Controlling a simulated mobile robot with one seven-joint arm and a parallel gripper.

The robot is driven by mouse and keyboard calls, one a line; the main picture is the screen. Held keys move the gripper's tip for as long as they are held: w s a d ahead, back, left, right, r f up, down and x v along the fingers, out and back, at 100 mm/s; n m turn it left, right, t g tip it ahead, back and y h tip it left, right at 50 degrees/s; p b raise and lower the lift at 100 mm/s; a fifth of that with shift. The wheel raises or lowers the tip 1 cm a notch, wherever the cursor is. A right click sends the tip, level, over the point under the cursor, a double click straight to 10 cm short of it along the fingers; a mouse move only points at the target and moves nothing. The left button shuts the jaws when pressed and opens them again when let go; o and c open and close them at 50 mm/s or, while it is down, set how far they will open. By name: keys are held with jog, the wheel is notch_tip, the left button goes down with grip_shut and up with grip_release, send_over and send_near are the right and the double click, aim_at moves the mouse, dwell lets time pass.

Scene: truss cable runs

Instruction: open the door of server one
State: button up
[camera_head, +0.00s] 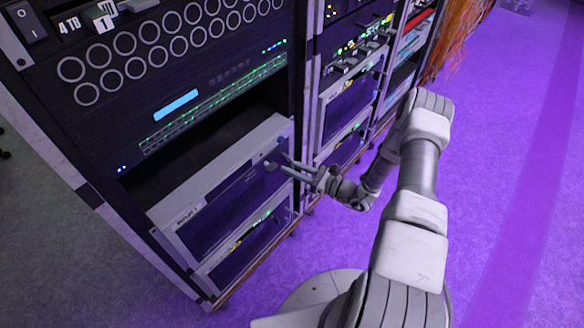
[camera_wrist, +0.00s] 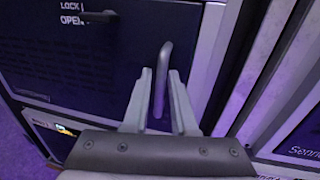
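The server door is a dark panel in a pale frame (camera_head: 235,195), low in the nearest rack. A small label on its frame is too blurred to read for certain. In the wrist view the dark door (camera_wrist: 75,55) carries LOCK and OPEN lettering beside a small dark lever (camera_wrist: 100,17). A grey vertical bar handle (camera_wrist: 163,60) stands near the door's right edge. My gripper (camera_wrist: 161,72) is open, its two pale fingers on either side of the handle's lower part with small gaps visible. In the head view my gripper (camera_head: 277,163) is at the door's upper right.
A second pale-framed unit (camera_head: 240,245) sits just below the door. More racks (camera_head: 350,100) stand to the right, with orange cables (camera_head: 462,35) beyond. An open dark bay (camera_head: 205,150) is above the door. The purple floor (camera_head: 500,200) to the right is clear.

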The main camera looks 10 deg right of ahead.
grip_shut()
dwell(1.4)
